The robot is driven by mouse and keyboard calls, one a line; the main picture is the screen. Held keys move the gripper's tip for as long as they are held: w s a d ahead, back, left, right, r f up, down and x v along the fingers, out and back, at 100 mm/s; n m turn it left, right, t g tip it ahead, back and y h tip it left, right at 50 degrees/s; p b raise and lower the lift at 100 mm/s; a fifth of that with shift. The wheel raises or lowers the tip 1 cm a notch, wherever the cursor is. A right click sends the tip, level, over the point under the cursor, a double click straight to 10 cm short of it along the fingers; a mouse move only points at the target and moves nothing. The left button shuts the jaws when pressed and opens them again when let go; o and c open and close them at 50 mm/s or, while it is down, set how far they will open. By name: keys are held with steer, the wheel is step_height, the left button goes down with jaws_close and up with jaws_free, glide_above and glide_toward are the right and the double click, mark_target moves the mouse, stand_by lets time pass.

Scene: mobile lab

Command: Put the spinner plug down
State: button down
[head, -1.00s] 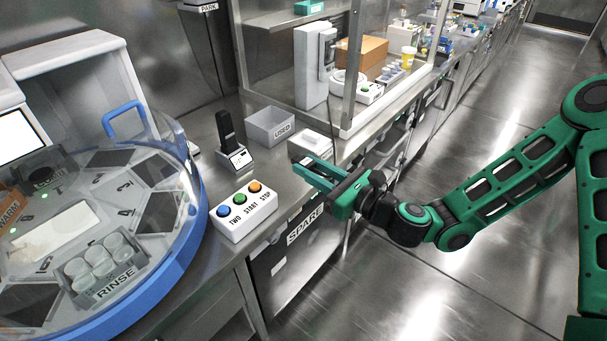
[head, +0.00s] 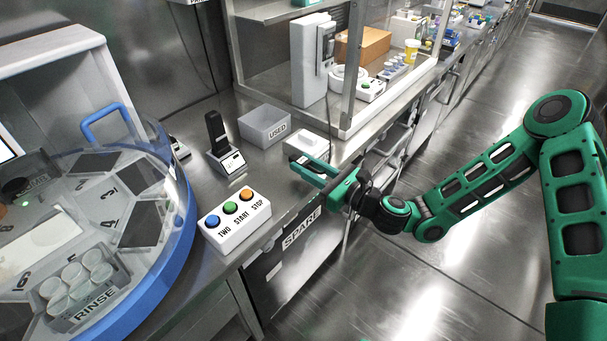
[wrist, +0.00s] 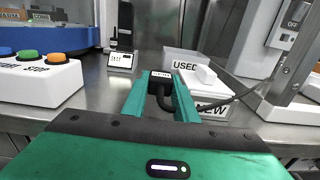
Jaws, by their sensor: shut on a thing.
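My gripper (head: 312,172) is shut on the spinner plug (wrist: 159,87), a black plug with a small white label on top. In the wrist view the plug sits between the two green fingers (wrist: 161,92), and a black cable runs from it to the right. In the head view the gripper is over the front edge of the steel counter (head: 205,185), just in front of the white NEW box (head: 308,144). The plug itself is hard to make out in the head view.
A white button box (head: 235,220) stands left of my gripper. Behind are a black handset on a stand (head: 224,148) and a grey USED bin (head: 266,126). The round blue-rimmed machine (head: 180,235) fills the left. Bare counter lies between the button box and handset.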

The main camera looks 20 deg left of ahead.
mark_target(303, 181)
steer(key=f, duration=0.1)
steer(key=a+f, duration=0.1)
steer(key=f, duration=0.1)
steer(key=shift+s+f, duration=0.1)
steer(key=shift+s, duration=0.1)
steer(key=shift+d+f, duration=0.1)
steer(key=shift+f, duration=0.15)
steer(key=shift+f, duration=0.35)
